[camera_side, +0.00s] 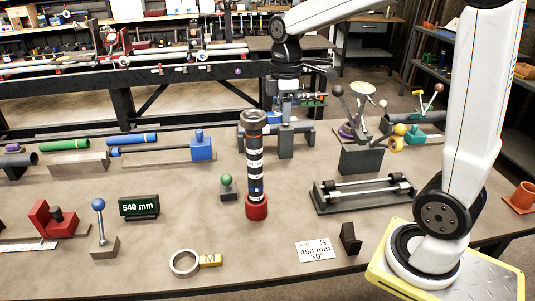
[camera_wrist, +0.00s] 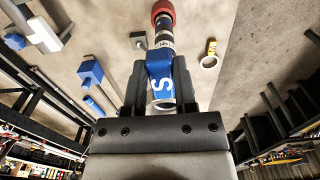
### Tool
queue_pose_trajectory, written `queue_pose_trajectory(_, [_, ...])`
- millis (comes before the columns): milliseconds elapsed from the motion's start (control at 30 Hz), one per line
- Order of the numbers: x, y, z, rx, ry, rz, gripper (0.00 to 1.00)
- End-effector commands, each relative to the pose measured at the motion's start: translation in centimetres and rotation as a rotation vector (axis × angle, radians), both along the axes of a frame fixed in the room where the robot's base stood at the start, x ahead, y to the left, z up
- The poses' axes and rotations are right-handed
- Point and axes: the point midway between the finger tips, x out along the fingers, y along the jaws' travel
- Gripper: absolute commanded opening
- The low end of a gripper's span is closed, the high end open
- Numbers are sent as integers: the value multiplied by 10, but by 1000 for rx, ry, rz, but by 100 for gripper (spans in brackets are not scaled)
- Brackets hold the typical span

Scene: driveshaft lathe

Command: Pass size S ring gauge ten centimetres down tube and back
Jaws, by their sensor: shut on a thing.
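The dark tube (camera_side: 255,160) with white bands stands upright in a red base (camera_side: 257,207) near the table's middle. The wrist view shows its banded part (camera_wrist: 164,38) and red end (camera_wrist: 163,11) beyond my fingers. My gripper (camera_side: 286,108) is beside the tube's upper end, at its right in the side view. In the wrist view my gripper (camera_wrist: 160,80) is shut on the blue handle of the size S ring gauge (camera_wrist: 160,72), marked with a white S. I cannot tell whether its ring is around the tube.
A size M ring gauge (camera_side: 185,263) with a yellow handle lies at the front. A card (camera_side: 316,250) reads S, 450 mm, 30". A green display (camera_side: 139,206) reads 540 mm. A green-knobbed block (camera_side: 227,187) stands close left of the tube; a black rod stand (camera_side: 365,191) is right.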

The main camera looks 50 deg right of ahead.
Motion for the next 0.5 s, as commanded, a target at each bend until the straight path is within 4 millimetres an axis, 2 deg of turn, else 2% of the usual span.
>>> queue_pose_trajectory(500, [0,0,15,-1,-4,0,0])
